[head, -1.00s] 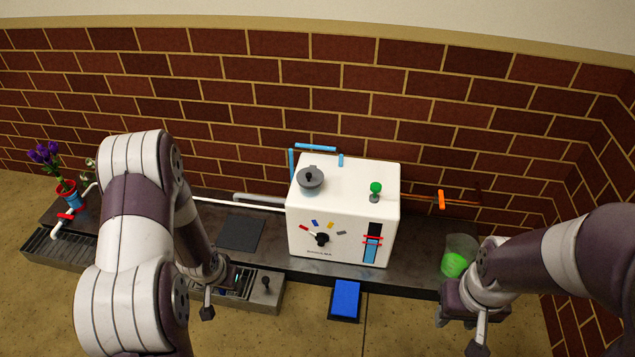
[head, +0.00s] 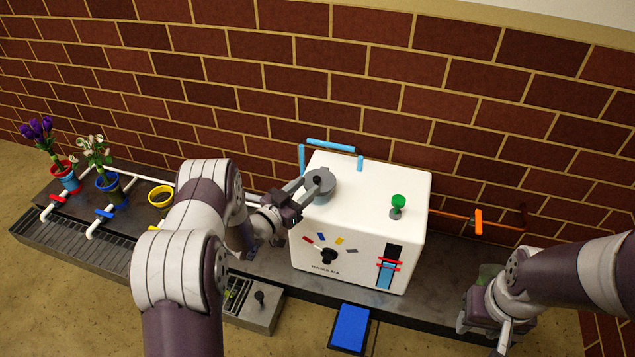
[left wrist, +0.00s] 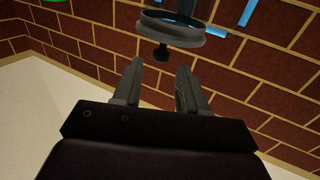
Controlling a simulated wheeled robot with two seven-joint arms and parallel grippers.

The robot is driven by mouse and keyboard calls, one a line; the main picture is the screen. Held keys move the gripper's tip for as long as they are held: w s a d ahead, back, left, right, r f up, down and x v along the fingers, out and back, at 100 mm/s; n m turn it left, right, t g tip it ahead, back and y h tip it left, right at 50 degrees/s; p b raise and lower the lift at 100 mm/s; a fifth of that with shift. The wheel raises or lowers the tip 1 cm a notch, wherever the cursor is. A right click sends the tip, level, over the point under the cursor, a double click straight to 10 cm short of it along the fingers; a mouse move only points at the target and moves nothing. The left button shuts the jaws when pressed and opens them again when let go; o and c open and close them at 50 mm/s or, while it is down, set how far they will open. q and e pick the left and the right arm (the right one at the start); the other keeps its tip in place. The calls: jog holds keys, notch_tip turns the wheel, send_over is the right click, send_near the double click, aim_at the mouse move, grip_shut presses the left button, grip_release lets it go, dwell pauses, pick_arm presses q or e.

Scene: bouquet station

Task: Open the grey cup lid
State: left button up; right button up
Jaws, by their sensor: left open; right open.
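The grey lid (head: 321,187) with a small dark knob (head: 317,181) lies on the left top of the white machine (head: 368,183). My left gripper (head: 306,188) is at the lid's left side, fingers reaching toward the knob. In the left wrist view the lid (left wrist: 185,35) is near the top edge and its knob (left wrist: 160,53) hangs downward in the picture. The open fingers (left wrist: 160,72) point at the knob, apparently just short of it, with nothing between them. My right gripper (head: 485,325) is open at the lower right, partly hidden by its wrist.
A green knob (head: 398,202) stands on the machine's right top. Blue pipes (head: 330,145) run behind it. A clear cup (head: 488,273) is partly hidden by my right arm. Flower pots (head: 67,177) and a yellow-rimmed pot (head: 161,197) stand at left. A blue pad (head: 350,327) sits in front.

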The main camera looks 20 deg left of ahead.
aim_at(315, 180)
pick_arm(q)
jog(key=b+x, duration=0.1)
jog(key=x, duration=0.3)
jog(key=shift+w+d+f, duration=0.15)
jog(key=shift+w, duration=0.25)
jog(key=shift+w+d, duration=0.1)
jog(key=shift+w, duration=0.2)
